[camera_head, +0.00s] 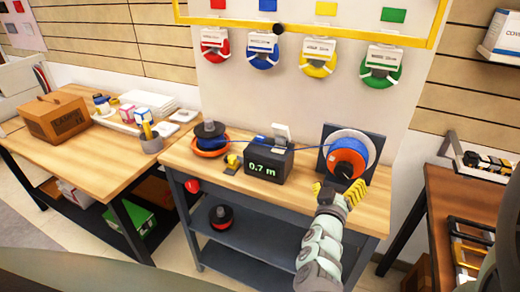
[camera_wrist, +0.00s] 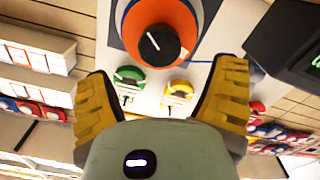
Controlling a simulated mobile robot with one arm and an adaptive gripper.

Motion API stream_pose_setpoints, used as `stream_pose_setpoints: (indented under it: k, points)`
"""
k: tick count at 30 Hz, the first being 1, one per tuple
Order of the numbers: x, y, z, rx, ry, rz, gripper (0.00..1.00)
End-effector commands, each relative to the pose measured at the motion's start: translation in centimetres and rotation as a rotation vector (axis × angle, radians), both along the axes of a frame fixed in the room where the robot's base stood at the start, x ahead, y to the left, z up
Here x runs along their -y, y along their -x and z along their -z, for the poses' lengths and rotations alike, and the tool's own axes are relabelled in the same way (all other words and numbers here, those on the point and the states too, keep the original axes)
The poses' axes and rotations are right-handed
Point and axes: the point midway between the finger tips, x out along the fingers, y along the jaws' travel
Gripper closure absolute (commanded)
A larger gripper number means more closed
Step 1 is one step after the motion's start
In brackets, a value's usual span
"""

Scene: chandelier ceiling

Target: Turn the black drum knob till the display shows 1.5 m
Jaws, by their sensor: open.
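The black drum knob (camera_wrist: 157,46), with a white pointer line, sits at the centre of the orange disc (camera_wrist: 183,25) on the drum. In the head view the knob (camera_head: 344,170) is small, near the drum's front. The display box (camera_head: 268,164) on the bench reads 0.7 m in green. My gripper (camera_head: 339,190) is in front of the drum. Its yellow ribbed fingers are spread wide and empty, and in the wrist view (camera_wrist: 164,75) the knob lies ahead, between and beyond the fingertips. I see no contact with the knob.
A blue line runs from the drum past the display box to a spool (camera_head: 210,138) at the left. A small yellow device (camera_head: 233,163) stands beside the display box. Coloured tape reels hang on the wall behind. The bench front (camera_head: 290,201) has bare wood.

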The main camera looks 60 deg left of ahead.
Motion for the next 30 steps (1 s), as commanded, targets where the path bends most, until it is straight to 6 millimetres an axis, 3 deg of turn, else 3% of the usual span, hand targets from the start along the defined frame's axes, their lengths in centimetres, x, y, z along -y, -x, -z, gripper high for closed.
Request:
stream_pose_setpoints:
  k: [12,30]
  points:
    - [-2.5,-4.3,-0.2,0.004,0.000,0.002,0.15]
    - [-3.6,-6.0,0.0,-0.002,0.001,0.002,0.15]
